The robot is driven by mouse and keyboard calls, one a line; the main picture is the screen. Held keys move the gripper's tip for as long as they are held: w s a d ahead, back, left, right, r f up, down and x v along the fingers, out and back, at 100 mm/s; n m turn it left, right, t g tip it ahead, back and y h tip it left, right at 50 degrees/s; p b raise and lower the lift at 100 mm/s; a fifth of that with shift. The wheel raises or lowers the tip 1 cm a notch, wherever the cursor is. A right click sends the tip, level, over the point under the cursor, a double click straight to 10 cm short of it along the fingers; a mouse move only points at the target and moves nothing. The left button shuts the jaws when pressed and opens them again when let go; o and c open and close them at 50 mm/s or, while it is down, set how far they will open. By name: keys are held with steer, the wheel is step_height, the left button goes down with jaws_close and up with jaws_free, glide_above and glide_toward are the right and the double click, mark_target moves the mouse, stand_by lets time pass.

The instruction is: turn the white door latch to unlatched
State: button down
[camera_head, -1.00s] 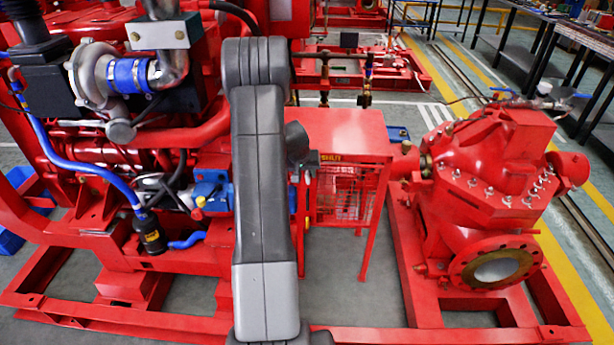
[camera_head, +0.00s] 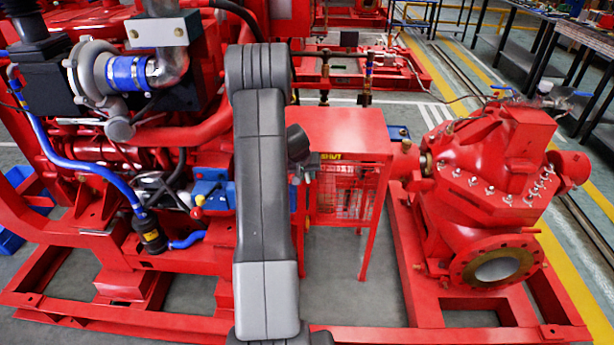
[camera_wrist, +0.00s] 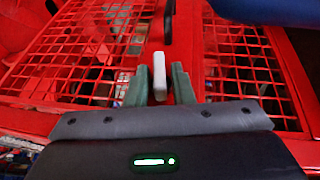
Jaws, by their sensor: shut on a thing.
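The white latch (camera_wrist: 159,75) is a small upright bar in the middle of the wrist view, with a red mesh guard behind it. My gripper (camera_wrist: 159,87) has its two green fingers closed on either side of the latch, gripping its lower part. The latch's upper end shows above the fingertips and looks nearly vertical in that view. In the head view, my dark arm stands in front of the red mesh-sided guard (camera_head: 349,137), and the latch itself cannot be made out.
A red pump (camera_head: 493,165) with an open flange stands to the right. The red engine, with a blue hose (camera_head: 85,168), fills the left. A blue cylinder edge (camera_wrist: 262,10) shows at the wrist view's top right. Red base rails run along the floor.

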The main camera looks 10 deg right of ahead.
steer(key=b, duration=0.3)
steer(key=shift+f+h, duration=0.3)
steer(key=shift+f, duration=0.05)
steer(key=shift+a+r+h+b, duration=0.1)
steer(key=shift+r+h+b, duration=0.2)
steer(key=shift+b, duration=0.65)
steer(key=c, duration=1.5)
jaws_free()
steer(key=shift+r, duration=0.1)
steer(key=p+v, duration=0.1)
steer(key=v, duration=1.2)
steer(key=shift+a+r, duration=0.15)
steer(key=shift+r, duration=0.2)
